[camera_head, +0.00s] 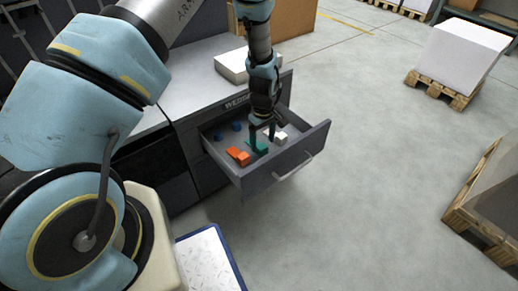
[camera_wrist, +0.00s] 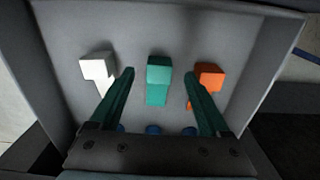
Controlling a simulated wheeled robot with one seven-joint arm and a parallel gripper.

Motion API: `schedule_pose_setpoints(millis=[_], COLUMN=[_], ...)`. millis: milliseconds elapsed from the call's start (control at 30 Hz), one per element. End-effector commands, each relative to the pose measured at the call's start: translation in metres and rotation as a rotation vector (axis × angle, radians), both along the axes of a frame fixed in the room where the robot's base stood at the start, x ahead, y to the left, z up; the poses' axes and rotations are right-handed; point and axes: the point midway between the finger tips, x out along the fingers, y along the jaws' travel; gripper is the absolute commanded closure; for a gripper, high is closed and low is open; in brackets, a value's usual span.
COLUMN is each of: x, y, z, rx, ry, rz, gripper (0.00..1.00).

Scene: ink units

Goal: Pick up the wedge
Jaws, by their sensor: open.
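Three wedges lie in the open drawer (camera_head: 248,183). In the wrist view a teal wedge (camera_wrist: 158,78) lies between and slightly beyond the fingertips. A white wedge (camera_wrist: 97,67) is to the left and an orange wedge (camera_wrist: 209,77) to the right. In the head view the orange wedge (camera_head: 238,156) and white wedge (camera_head: 281,137) are clear, while the teal wedge (camera_head: 261,147) is partly hidden by my gripper. My gripper (camera_head: 264,146) points down into the drawer with its teal fingers apart and nothing held. It also shows in the wrist view (camera_wrist: 161,73).
Several blue round things (camera_head: 236,126) lie toward the drawer's back. A cabinet top (camera_head: 193,85) with a pale box (camera_head: 234,66) stands behind. Open floor (camera_head: 370,150) lies right, with loaded pallets (camera_head: 458,65) beyond.

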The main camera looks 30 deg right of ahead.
Motion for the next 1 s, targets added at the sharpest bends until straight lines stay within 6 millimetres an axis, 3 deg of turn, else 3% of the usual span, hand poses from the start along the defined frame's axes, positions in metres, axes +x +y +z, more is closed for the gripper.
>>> schedule_pose_setpoints(millis=[33, 200, 533, 1000], x=[0.000, 0.001, 0.001, 0.001], y=[0.000, -0.001, -0.001, -0.001], z=[-0.012, -0.034, -0.039, -0.039], rx=[0.003, 0.001, 0.001, 0.001], ry=[0.002, 0.001, 0.000, 0.000], rz=[0.001, -0.001, 0.000, 0.000], gripper=[0.20, 0.20, 0.20, 0.73])
